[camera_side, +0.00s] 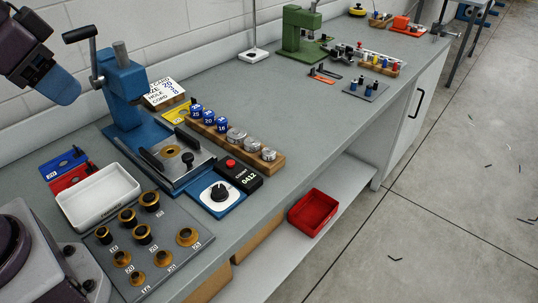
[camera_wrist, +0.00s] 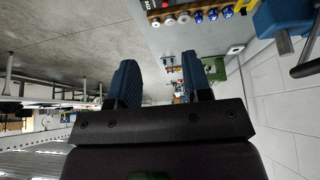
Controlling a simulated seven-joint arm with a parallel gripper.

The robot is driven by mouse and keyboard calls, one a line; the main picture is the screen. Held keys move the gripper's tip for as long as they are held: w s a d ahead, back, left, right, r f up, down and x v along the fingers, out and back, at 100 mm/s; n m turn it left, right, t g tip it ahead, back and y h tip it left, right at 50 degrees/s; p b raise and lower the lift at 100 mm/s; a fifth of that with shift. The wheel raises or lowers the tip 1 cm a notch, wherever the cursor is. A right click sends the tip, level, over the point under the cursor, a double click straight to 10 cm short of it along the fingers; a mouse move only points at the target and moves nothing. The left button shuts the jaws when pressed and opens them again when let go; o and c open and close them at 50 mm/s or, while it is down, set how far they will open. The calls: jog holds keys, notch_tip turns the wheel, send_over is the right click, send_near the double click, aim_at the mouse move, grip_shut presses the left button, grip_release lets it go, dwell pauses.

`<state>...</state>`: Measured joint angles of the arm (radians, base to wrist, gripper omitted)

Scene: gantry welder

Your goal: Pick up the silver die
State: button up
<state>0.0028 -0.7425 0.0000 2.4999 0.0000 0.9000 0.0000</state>
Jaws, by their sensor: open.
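I cannot tell which one is meant. The silver dies (camera_wrist: 170,20) also show at the top of the wrist view, in the same rack beside the blue dies (camera_wrist: 213,14). My gripper (camera_wrist: 161,82) is open, with two blue fingers apart and nothing between them. It is away from the rack.
A blue press (camera_side: 125,90) with a lever stands left of the rack. A black box (camera_side: 236,178) with a red button is in front. A white tray (camera_side: 98,197) and a plate of brass dies (camera_side: 187,237) are nearer. A green press (camera_side: 298,30) stands farther back.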

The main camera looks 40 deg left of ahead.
notch_tip(320, 180, down, 2)
jog(key=w+g, duration=0.1)
jog(key=n+g, duration=0.2)
jog(key=g, duration=0.1)
send_over(269, 150)
jog(key=f, duration=2.3)
jog(key=shift+s+f, duration=0.35)
jog(key=shift+w+f, duration=0.15)
jog(key=shift+f, duration=1.35)
jog(key=shift+w+f, duration=0.15)
jog(key=shift+f, duration=1.35)
jog(key=shift+c, duration=0.4)
